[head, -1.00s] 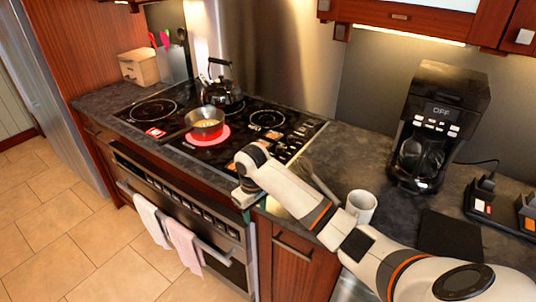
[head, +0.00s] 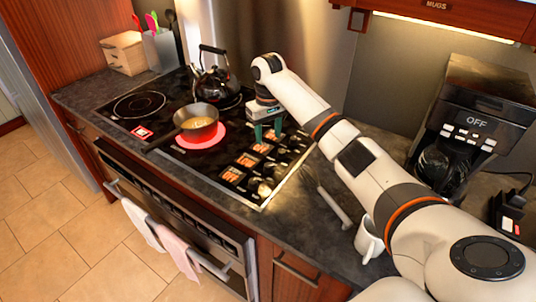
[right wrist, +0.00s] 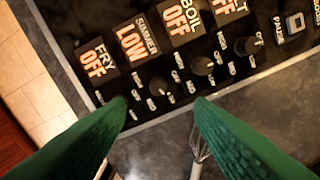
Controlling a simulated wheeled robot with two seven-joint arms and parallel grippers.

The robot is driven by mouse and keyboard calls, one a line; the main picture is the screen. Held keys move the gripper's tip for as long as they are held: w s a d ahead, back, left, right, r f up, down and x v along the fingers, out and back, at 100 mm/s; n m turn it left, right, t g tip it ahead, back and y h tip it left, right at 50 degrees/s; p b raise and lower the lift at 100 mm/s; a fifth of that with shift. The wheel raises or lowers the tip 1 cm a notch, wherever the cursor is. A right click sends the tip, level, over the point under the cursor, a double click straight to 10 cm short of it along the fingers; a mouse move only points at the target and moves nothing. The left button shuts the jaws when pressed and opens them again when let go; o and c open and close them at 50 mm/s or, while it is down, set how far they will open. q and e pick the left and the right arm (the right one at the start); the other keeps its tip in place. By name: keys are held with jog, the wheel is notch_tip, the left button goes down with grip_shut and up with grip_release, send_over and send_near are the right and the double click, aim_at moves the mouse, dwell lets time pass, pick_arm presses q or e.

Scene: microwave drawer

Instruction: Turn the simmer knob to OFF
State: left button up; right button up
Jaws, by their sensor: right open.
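The simmer knob (right wrist: 158,86) is a dark round knob on the black stove panel in the right wrist view. The simmer display (right wrist: 136,40) above it reads LOW. The fry, boil and melt displays beside it read OFF. My right gripper (right wrist: 160,106) is open and empty, its two green fingers pointing at the knob row, with the simmer knob between the tips in the picture. Whether they touch it cannot be told. In the head view my right gripper (head: 266,131) hangs over the right part of the cooktop (head: 221,187). My left gripper is out of view.
A pan (head: 196,122) sits on the glowing red burner. A black kettle (head: 214,80) stands behind it. A whisk (head: 328,198) and a white mug (head: 369,240) are on the counter at right. A coffee maker (head: 474,125) stands farther right.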

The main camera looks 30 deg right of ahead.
jog(key=p, duration=0.1)
send_over(269, 165)
notch_tip(269, 165, down, 4)
jog(key=shift+s+a+f, duration=0.1)
jog(key=shift+a+f, duration=0.05)
jog(key=shift+f, duration=0.1)
jog(key=f, duration=0.1)
jog(key=f+p, duration=0.1)
jog(key=f, duration=0.1)
jog(key=shift+w+f, duration=0.2)
jog(key=shift+f, duration=0.05)
notch_tip(269, 165, down, 2)
jog(key=shift+f, duration=0.45)
jog(key=c, duration=1)
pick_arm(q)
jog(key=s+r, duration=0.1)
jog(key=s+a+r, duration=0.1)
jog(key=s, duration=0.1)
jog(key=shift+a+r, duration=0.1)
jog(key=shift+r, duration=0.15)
